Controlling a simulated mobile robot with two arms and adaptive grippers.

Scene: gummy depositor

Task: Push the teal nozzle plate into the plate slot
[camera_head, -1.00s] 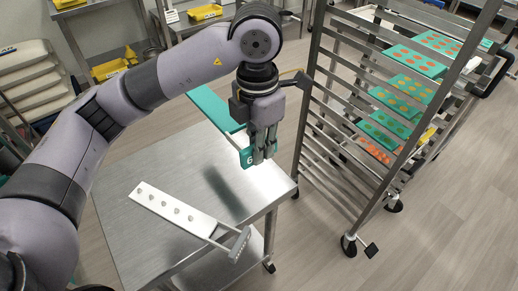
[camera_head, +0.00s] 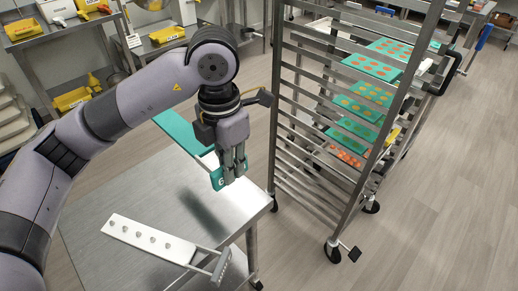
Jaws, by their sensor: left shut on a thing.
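The teal nozzle plate (camera_head: 178,130) is a long flat plate above the steel table. Its near end has a tab with a "6" (camera_head: 217,179). My left gripper (camera_head: 233,176), pointing down, is shut on the plate at this near end. The plate runs back and left behind my wrist, which hides part of it. A dark blurred reflection or shadow shows on the table below it. I cannot make out the plate slot in this view. My right gripper is not in view.
A pale bar with several round knobs and a handle (camera_head: 142,237) lies on the steel table (camera_head: 115,190). A wheeled rack (camera_head: 283,120) with teal trays (camera_head: 372,67) stands to the right. Yellow bins (camera_head: 70,99) are at the back left. Floor at far right is clear.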

